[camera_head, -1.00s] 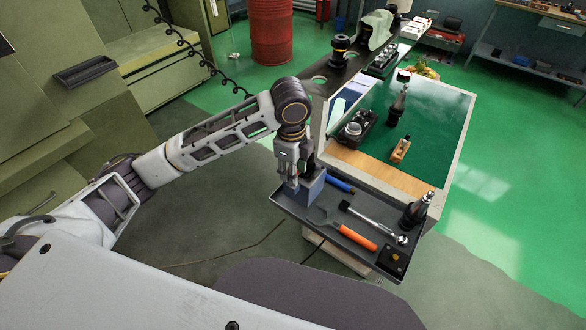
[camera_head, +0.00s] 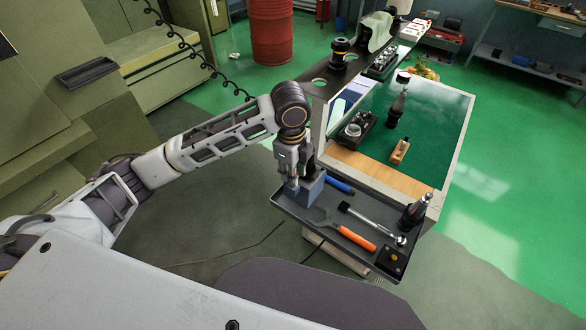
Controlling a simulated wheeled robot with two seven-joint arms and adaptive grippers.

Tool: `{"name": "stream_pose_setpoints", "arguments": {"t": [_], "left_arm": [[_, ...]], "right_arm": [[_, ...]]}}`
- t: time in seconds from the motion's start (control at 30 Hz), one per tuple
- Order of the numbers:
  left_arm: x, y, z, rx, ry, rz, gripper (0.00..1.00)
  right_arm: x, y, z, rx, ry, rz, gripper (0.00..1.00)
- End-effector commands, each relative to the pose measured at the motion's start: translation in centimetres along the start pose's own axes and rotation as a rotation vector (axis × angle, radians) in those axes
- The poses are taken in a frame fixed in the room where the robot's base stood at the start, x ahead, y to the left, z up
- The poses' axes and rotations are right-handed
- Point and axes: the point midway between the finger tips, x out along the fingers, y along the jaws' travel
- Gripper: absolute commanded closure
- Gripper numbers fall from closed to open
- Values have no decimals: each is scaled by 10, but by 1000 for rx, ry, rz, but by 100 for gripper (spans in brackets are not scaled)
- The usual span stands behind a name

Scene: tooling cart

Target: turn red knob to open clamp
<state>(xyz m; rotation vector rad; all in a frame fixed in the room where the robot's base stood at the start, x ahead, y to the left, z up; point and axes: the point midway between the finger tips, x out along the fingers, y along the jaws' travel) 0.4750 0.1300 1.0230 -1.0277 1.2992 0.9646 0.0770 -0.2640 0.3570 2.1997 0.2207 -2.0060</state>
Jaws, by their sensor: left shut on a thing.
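My left gripper (camera_head: 292,184) points down at the left end of the dark tray (camera_head: 332,228) on the cart's side. It is shut at a blue-grey block (camera_head: 312,188), its fingertips against the block's left part. The fingers hide that side of the block, and the exact contact is too small to make out. I see no red knob and cannot pick out a clamp. My right gripper is not in view.
The green-topped cart (camera_head: 437,125) carries several items. A red barrel (camera_head: 271,30) stands behind.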

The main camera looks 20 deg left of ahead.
Motion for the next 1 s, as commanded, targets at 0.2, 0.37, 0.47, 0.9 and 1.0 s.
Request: {"name": "stream_pose_setpoints", "arguments": {"t": [0.2, 0.37, 0.47, 0.9, 1.0], "left_arm": [[-3, 1, 0, 85, 4, 2, 98], [-4, 1, 0, 161, 8, 2, 98], [-4, 1, 0, 209, 10, 2, 98], [-3, 1, 1, 436, 20, 1, 98], [-3, 1, 1, 492, 23, 1, 98]], "right_arm": [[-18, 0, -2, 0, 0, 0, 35], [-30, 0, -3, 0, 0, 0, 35], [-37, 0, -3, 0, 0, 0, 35], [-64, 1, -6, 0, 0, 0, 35], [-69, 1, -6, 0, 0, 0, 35]]}}
